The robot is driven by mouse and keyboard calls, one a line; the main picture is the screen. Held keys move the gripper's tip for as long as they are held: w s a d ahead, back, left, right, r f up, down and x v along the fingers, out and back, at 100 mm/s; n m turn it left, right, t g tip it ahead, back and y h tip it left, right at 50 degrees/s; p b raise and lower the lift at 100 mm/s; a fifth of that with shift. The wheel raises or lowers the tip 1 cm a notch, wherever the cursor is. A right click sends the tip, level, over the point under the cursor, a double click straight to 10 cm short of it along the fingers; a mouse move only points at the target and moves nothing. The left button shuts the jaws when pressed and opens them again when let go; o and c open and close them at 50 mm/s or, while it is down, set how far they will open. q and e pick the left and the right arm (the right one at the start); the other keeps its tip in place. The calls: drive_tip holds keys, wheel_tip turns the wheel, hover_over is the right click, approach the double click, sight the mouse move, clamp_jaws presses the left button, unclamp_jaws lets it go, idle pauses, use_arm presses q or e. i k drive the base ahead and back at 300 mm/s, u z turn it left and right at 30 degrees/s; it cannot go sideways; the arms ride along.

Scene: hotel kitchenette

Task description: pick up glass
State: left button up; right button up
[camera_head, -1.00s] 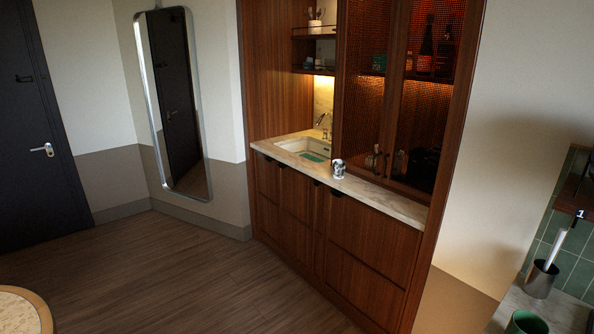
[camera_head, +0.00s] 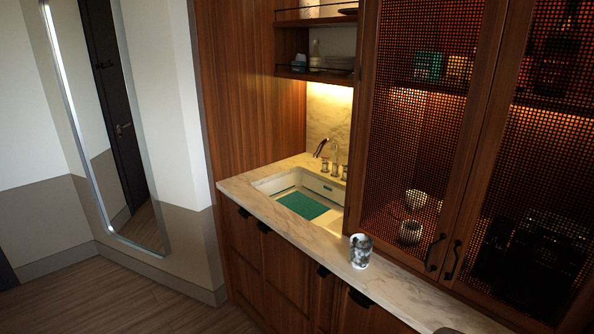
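A small glass (camera_head: 360,251) stands upright on the marble counter (camera_head: 318,244), close to its front edge and just right of the sink. It looks clear or grey with dark patches. Nothing touches it. Neither of my grippers shows in the head view. A small dark shape at the bottom edge of the view is too little to identify.
The sink (camera_head: 267,187) with a green mat (camera_head: 302,206) and a tap (camera_head: 335,160) lies left of the glass. A mesh-door cabinet (camera_head: 420,130) with dark handles rises behind and right of the glass. A tall mirror (camera_head: 125,170) leans at the left wall. Open floor (camera_head: 150,308) lies at lower left.

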sight(360, 245)
drive_tip(key=z, duration=0.1)
drive_tip(key=i, duration=0.9)
drive_tip(key=z, duration=0.1)
drive_tip(key=k, duration=0.5)
drive_tip(key=u, duration=1.35)
drive_tip(key=i, duration=1)
drive_tip(key=z, duration=1.85)
